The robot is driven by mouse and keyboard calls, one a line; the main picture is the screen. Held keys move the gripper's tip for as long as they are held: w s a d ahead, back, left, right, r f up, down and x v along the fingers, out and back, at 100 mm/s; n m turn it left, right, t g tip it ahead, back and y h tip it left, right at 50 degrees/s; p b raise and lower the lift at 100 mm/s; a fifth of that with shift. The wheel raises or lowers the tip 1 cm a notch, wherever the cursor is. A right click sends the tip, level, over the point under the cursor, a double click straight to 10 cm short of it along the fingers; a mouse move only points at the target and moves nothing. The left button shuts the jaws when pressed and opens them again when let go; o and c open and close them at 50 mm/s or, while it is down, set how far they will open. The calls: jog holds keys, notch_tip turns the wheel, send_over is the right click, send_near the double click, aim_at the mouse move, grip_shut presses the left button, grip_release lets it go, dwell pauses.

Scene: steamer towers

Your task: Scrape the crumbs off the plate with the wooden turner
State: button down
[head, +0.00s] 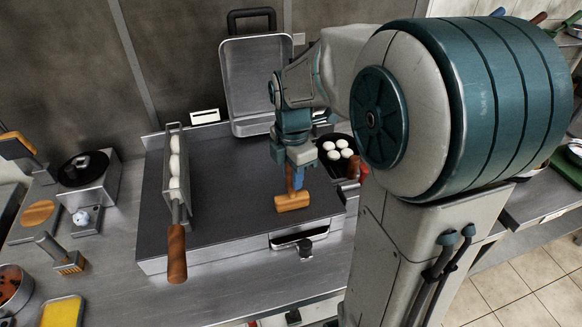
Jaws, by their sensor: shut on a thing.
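The plate (230,200) is a dark flat griddle top in a steel body, in the middle of the head view. My gripper (296,178) is over its right half, pointing down, and is shut on the wooden turner (292,202). The turner's wide wooden end is low at the plate; I cannot tell whether it touches. The turner's upper part is hidden by the gripper. I can make out no crumbs on the visible surface; my arm hides part of the back right.
A long steel holder (176,160) with white balls lies along the plate's left side, its wooden handle (177,255) over the front edge. A dark round dish (327,140) of white balls sits back right. A steel tray (252,80) leans behind. The plate's middle is clear.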

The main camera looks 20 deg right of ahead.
jog(key=shift+s, duration=0.2)
jog(key=shift+r, duration=0.15)
jog(key=shift+r+p, duration=0.65)
jog(key=shift+r, duration=0.1)
notch_tip(320, 180, up, 5)
jog(key=p, duration=0.4)
jog(key=shift+w+a, duration=0.1)
dwell(0.4)
